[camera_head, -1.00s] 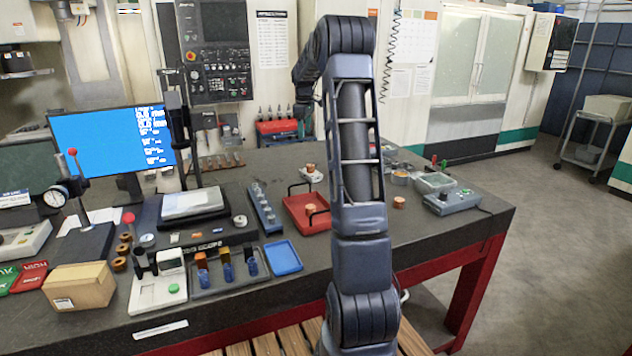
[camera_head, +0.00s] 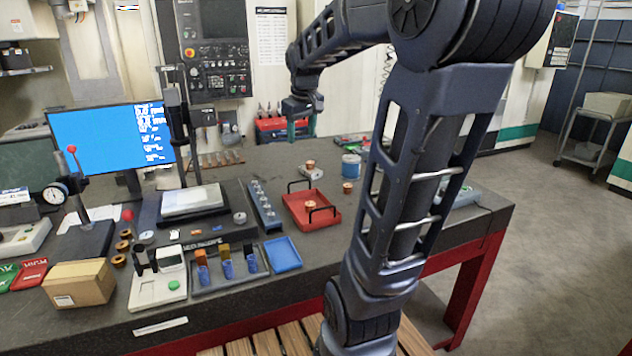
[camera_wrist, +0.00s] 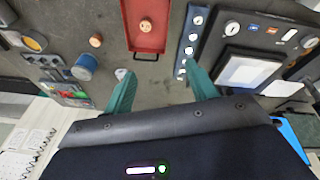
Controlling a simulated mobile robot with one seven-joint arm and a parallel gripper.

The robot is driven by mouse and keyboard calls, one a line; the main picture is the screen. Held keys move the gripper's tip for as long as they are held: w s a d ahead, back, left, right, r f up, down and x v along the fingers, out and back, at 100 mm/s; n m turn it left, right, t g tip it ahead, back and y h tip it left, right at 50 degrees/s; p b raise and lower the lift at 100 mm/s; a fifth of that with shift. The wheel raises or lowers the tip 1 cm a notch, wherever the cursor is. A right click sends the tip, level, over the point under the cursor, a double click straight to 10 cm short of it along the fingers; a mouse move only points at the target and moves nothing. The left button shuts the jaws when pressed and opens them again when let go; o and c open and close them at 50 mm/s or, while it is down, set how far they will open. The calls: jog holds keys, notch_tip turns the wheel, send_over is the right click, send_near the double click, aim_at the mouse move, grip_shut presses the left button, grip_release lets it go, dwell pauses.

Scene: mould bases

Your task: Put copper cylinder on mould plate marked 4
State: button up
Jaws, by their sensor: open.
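Small copper cylinders show in the head view: one (camera_head: 310,163) on a small pale base, one (camera_head: 347,187) on the bare table, one (camera_head: 310,203) in the red tray (camera_head: 327,219). In the wrist view, one (camera_wrist: 146,25) lies in the tray and one (camera_wrist: 96,40) stands on the table. The pale base (camera_head: 311,173) is behind the tray; no number is legible on it. My gripper (camera_wrist: 162,88) is open and empty, its green fingers apart above the back of the table. In the head view my gripper (camera_head: 301,127) hangs beyond the pale base.
A blue cup (camera_head: 351,166) stands right of the pale base. A blue strip with several round pieces (camera_head: 264,206) lies left of the tray. A blue tray (camera_head: 282,255) is near the front edge. A monitor (camera_head: 112,142) and gauge stand fill the left.

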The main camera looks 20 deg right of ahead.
jog(key=s+a+f+m, duration=0.1)
jog(key=s+f, duration=0.2)
jog(key=s, duration=0.6)
jog(key=s+a+f+m+t, duration=0.1)
jog(key=s+f, duration=0.3)
jog(key=s, duration=0.5)
jog(key=shift+a+f+m, duration=0.2)
jog(key=shift+a+m, duration=0.4)
jog(key=shift+m, duration=0.2)
